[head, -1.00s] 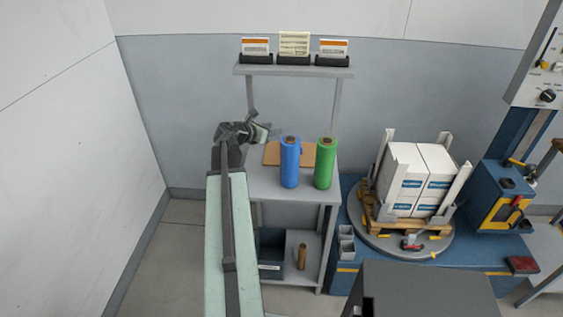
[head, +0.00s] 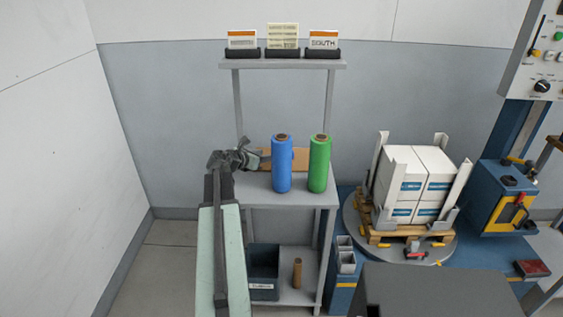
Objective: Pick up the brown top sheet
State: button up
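The brown top sheet (head: 301,158) lies flat at the back of the grey table, partly hidden behind a blue roll (head: 282,165) and a green roll (head: 319,165). My gripper (head: 262,158) is at the sheet's left end, above the table's left side. It is small and dark in this view. I cannot tell whether its fingers are open or shut, or whether they touch the sheet.
The two rolls stand upright in front of the sheet. A shelf (head: 283,64) with card holders rises behind the table (head: 262,187). Below are a dark bin (head: 263,285) and a brown tube (head: 297,273). White boxes (head: 413,180) stand on a turntable at right.

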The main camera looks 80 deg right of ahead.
jog(key=b+x, duration=0.2)
jog(key=x, duration=0.3)
jog(key=shift+s+f, duration=0.1)
grip_shut()
